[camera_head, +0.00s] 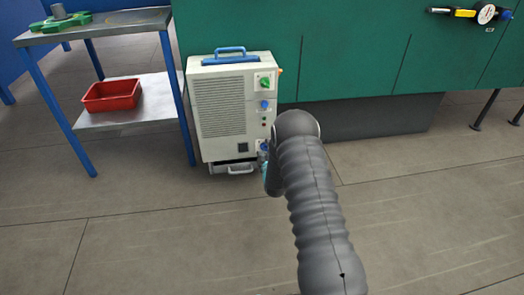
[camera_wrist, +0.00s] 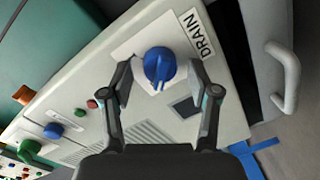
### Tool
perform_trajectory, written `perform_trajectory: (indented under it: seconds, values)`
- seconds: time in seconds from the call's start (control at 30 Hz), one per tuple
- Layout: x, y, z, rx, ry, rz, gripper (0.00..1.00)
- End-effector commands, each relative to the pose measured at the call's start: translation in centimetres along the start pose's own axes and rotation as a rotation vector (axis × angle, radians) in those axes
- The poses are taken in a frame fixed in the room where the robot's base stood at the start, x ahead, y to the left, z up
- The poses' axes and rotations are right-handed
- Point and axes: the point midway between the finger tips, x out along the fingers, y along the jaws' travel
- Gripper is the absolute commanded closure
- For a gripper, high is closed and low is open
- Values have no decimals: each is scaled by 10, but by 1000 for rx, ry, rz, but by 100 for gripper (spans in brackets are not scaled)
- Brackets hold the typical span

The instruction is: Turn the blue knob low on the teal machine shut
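A round blue knob (camera_wrist: 158,64) with a raised grip bar sits on a white plate beside a "DRAIN" label (camera_wrist: 201,33). It is low on a cream cabinet (camera_head: 222,105) standing in front of the teal machine (camera_head: 350,50). In the head view the low knob (camera_head: 263,145) is partly hidden by my arm. My gripper (camera_wrist: 160,72) is open in the wrist view, with one finger on each side of the knob and gaps to it. I cannot tell how deep the fingertips reach. In the head view my arm mostly hides the gripper.
Above the low knob are another blue knob (camera_head: 265,105) and a green knob (camera_head: 265,83). A drawer with a grey handle (camera_wrist: 286,80) is at the cabinet's bottom. A blue-legged table (camera_head: 120,22) with a red bin (camera_head: 112,95) stands left. The floor in front is clear.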

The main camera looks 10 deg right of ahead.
Motion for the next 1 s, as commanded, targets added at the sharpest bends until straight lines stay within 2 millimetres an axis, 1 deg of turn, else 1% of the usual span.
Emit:
perform_trajectory:
  seconds: [0.17,0.27,0.37,0.7,0.83,1.0]
  values:
    - [-2,0,1,1,-2,0,39]
    - [-10,-1,1,1,-3,-2,39]
    - [-24,0,2,1,-4,-2,39]
    - [-90,0,1,0,-2,-2,39]
    - [-107,0,1,0,-2,-2,39]
    - [-119,0,0,0,-1,-1,39]
